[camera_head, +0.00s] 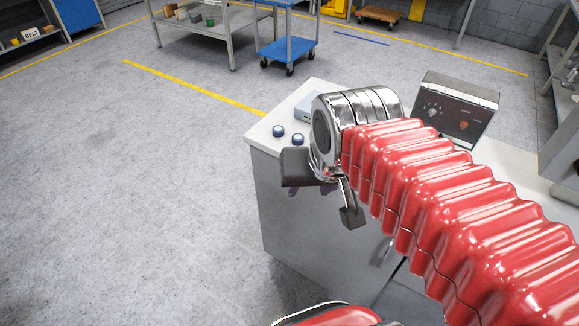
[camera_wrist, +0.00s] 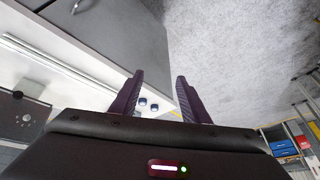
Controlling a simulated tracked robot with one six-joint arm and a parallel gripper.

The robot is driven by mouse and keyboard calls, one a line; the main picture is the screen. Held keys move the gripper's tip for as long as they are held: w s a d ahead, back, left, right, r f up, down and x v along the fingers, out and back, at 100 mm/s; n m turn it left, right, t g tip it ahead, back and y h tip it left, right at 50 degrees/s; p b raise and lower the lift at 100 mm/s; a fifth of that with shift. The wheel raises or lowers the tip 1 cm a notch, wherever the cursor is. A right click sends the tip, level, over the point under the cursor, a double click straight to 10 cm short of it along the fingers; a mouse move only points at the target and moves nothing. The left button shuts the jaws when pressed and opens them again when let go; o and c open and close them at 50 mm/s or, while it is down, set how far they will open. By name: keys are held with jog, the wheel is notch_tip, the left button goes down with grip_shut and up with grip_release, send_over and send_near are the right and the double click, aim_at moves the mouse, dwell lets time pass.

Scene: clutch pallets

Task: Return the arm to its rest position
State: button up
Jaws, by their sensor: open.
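My gripper (camera_head: 322,200) hangs at the end of my red ribbed arm, in front of the near left corner of a grey counter with a white top (camera_head: 262,133). In the wrist view my gripper (camera_wrist: 161,97) has its two dark fingers apart with nothing between them. Two small dark blue round things (camera_head: 288,136) stand on the counter top near its left end, behind the gripper. They also show in the wrist view, beyond the fingers (camera_wrist: 148,104).
A control box with knobs (camera_head: 459,110) stands on the counter behind my arm. A blue cart (camera_head: 288,50) and a grey table (camera_head: 200,28) stand farther back. The floor to the left (camera_head: 120,190) is clear. Shelving stands at the right edge.

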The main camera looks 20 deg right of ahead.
jog(key=s+n, duration=0.1)
jog(key=s+a+f+n, duration=0.1)
jog(key=shift+a+f+n+t, duration=0.1)
jog(key=shift+a+n+t, duration=0.2)
jog(key=shift+n, duration=0.1)
dwell(0.5)
jog(key=shift+c, duration=1.4)
jog(key=shift+a, duration=0.15)
